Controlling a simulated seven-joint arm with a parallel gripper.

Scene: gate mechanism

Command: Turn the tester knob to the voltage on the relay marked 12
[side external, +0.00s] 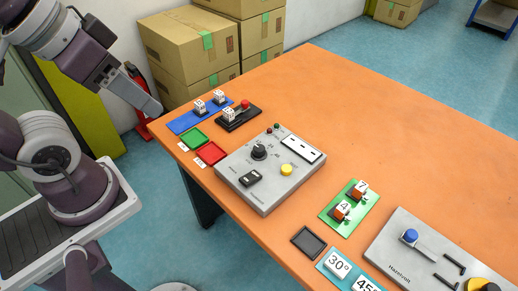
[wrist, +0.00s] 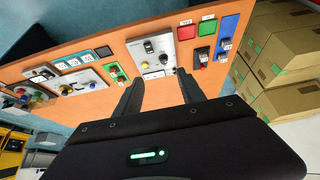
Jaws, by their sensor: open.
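The tester (side external: 268,196) is a grey panel on the orange table, with a black round knob (side external: 259,152). The knob also shows in the wrist view (wrist: 148,46); its pointer setting is too small to read. Two white marked relays (side external: 199,106) (side external: 219,97) stand on a blue mat, and a third white relay (side external: 230,114) sits in a black holder with a red button. Their markings are too small to read surely. My gripper (wrist: 158,79) is open and empty, high at the table's left end in the side view, away from the tester and touching nothing.
The tester also carries a yellow button (side external: 286,170), a black switch (side external: 250,178) and a white panel (side external: 303,149). Green (side external: 194,139) and red (side external: 211,153) trays lie beside it. A green plate (side external: 334,217) with orange blocks and another grey panel (side external: 392,238) stand right.

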